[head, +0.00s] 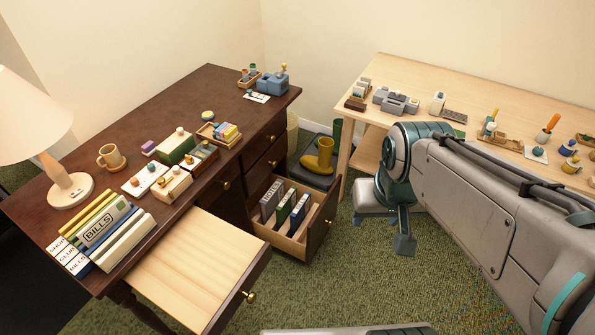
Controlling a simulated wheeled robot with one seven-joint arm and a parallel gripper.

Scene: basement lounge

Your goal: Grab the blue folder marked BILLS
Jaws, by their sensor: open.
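A row of folders lies on the dark wooden desk at the left in the head view. A pale label reading BILLS (98,229) is on a grey-green one in this row. Small white labels at the row's left end are hard to read, and the lowest looks like BILLS. A thin blue edge shows near this end. A blue folder (299,214) stands upright in the open lower drawer, beside a green and a grey one; its label is too small to read. My gripper (404,245) is open, pointing down over the carpet, right of the drawer and apart from all folders.
The lower drawer (322,224) is also pulled out. A lamp (70,190), mug and small boxes stand on the desk. A light wood table (440,85) with small items is behind my arm. Green carpet (345,285) is clear in front.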

